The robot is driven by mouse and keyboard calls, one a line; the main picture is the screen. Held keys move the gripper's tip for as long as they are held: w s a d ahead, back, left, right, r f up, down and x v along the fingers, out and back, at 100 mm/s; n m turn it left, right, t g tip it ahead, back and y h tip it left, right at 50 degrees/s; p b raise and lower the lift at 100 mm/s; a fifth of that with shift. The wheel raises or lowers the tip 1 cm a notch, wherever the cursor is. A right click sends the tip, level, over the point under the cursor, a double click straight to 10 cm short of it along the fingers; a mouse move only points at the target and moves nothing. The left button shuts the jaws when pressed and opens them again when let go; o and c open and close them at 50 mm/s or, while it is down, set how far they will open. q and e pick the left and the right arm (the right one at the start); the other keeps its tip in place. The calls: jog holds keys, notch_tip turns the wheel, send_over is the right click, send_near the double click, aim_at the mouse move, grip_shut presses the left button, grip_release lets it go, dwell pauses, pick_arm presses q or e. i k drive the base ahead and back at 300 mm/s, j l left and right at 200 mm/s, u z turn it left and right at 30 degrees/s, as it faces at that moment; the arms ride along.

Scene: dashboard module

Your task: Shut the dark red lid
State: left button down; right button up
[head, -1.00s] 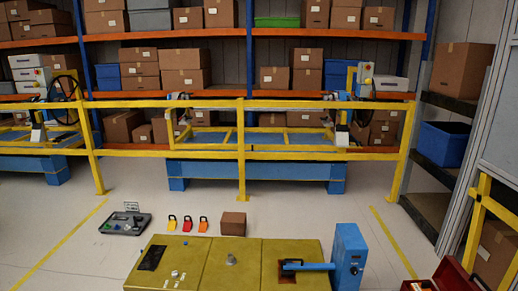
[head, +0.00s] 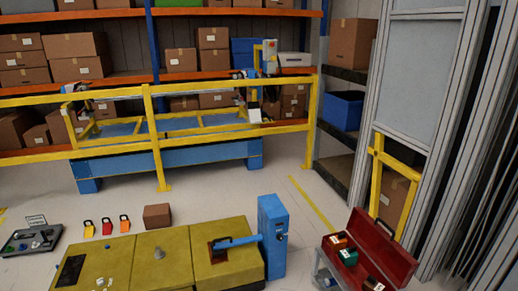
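A red toolbox (head: 343,276) stands at the lower right in the head view, on what looks like a grey cart. Its dark red lid (head: 377,241) is open and tilted back to the right. Several small items lie inside, among them an orange one (head: 339,240), a green one (head: 348,257) and a dark one with a white label (head: 373,284). The bottom edge of the frame cuts off the near end of the toolbox. Neither of my grippers shows in the head view.
A yellow dashboard module (head: 165,258) with a blue upright box (head: 272,235) and blue handle stands left of the toolbox. A grey tray (head: 31,240) lies far left. A yellow post frame (head: 391,190) and metal columns stand behind the lid. Floor between module and toolbox is clear.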

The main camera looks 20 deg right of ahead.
aim_at(399, 267)
jog(key=z, duration=0.4)
jog(key=k+z, duration=0.1)
jog(key=z, duration=0.3)
jog(key=k+z, duration=0.1)
jog(key=z, duration=0.65)
jog(key=i+l+u, duration=0.25)
jog(key=l, duration=0.35)
jog(key=i+l+u, duration=0.25)
jog(key=i+l, duration=0.15)
jog(key=l, duration=0.3)
